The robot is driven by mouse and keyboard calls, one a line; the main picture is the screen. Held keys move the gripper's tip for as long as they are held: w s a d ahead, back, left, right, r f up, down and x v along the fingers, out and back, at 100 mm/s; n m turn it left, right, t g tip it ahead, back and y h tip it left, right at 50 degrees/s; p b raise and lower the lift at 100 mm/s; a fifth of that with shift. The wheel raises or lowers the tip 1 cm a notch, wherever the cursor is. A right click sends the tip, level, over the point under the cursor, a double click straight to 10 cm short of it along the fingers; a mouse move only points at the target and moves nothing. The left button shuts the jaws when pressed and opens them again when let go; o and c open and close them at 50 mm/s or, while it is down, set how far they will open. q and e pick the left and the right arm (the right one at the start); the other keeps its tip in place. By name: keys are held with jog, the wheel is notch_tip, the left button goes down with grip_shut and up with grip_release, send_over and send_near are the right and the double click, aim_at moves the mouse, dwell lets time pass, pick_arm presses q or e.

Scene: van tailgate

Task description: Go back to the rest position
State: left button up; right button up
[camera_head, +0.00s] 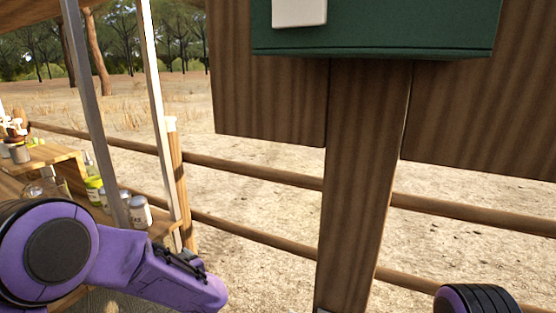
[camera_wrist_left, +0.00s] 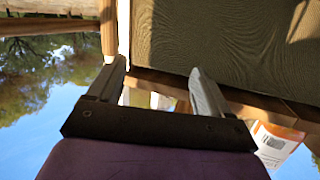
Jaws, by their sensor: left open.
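In the left wrist view my left gripper (camera_wrist_left: 158,80) is open, its two fingers apart with nothing held between them. A large dark olive surface (camera_wrist_left: 225,40) fills the upper right of that view beyond the fingertips; I cannot tell how far off it is. In the head view my purple left arm (camera_head: 150,265) comes in from the left along the bottom, and its gripper is not visible there. Only a dark-and-purple part of my right arm (camera_head: 478,300) shows at the bottom right edge; the right gripper is out of view.
A wooden post (camera_head: 362,180) with boards and a green box (camera_head: 400,30) stands ahead. A wooden shelf (camera_head: 45,157) on the left bears several jars, including a white one (camera_head: 140,211) close to my left arm. Metal poles (camera_head: 98,110) rise there. A log fence (camera_head: 260,172) runs behind.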

pick_arm(q)
jog(key=s+f+m+g+h+p, duration=0.1)
jog(key=s+f+m+h+p, duration=0.15)
jog(key=s+f, duration=0.85)
jog(key=s+f+g+h+p, duration=0.2)
jog(key=s+f, duration=0.3)
jog(key=s, duration=0.7)
jog(key=s+f+g+h+p, duration=0.2)
jog(key=s+f, duration=0.4)
jog(key=s, duration=0.7)
jog(key=shift+s+f+n+g+h, duration=0.2)
jog(key=shift+n+g+h, duration=0.15)
jog(key=shift+g+h, duration=0.55)
pick_arm(e)
notch_tip(320, 180, up, 8)
jog(key=shift+f, duration=0.15)
pick_arm(q)
jog(key=shift+a+y, duration=0.1)
jog(key=shift+y, duration=0.15)
